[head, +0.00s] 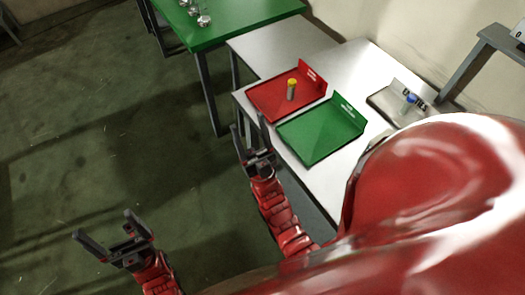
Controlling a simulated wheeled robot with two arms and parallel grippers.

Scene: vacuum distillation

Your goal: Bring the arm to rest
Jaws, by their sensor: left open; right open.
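My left gripper (103,230) is open and empty over the bare floor at the lower left. My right gripper (248,138) is open and empty beside the near edge of the white table (339,64), close to the trays. Both red arms come up from the bottom of the head view. A large red part of my own body covers the lower right and hides part of the table.
On the white table are a red tray (265,98) holding a yellow-capped vial (292,88), an empty green tray (318,135), and a grey holder (388,104) with a blue-capped vial (409,102). A green table (240,22) carries several small glass items (204,20). The left floor is clear.

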